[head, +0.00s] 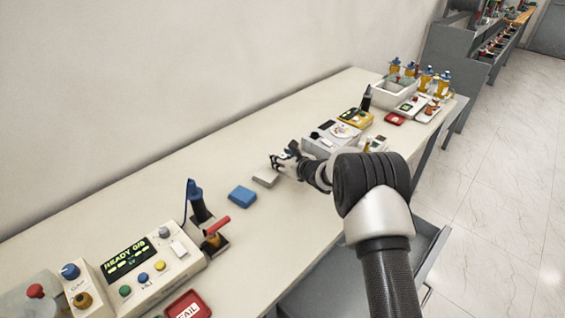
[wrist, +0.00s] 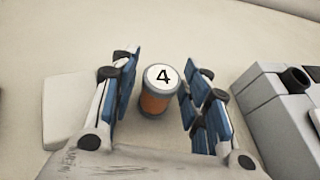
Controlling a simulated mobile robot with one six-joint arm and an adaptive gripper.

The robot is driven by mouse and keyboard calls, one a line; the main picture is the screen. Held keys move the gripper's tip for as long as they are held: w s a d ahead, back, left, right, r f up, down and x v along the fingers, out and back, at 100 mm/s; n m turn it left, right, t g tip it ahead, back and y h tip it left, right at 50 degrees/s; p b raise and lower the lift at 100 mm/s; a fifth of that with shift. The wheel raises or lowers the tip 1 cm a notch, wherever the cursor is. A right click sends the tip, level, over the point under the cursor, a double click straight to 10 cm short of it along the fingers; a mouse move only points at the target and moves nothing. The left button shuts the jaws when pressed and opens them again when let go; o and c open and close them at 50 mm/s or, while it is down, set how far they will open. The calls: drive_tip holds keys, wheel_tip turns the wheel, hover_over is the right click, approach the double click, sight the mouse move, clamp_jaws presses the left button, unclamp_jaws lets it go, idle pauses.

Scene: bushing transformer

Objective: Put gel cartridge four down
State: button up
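Gel cartridge four (wrist: 157,98) is a small cylinder with an orange body and a white top marked "4". In the wrist view it stands upright between the blue-padded fingers of my gripper (wrist: 162,92). A narrow gap shows between the left pad and the cartridge; the right pad is very close to it, and I cannot tell whether it touches. My gripper looks open around it. In the head view my gripper (head: 284,160) is low over the bench, and the cartridge cannot be made out there.
On the bench (head: 130,185), a grey block (head: 265,179) and a blue block (head: 242,196) lie near my gripper. A grey instrument (head: 331,137) stands close on its right. A white bin (head: 394,92) with bottles around it is farther back. A control box (head: 138,267) stands front left.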

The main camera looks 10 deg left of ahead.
clamp_jaws()
idle(0.3)
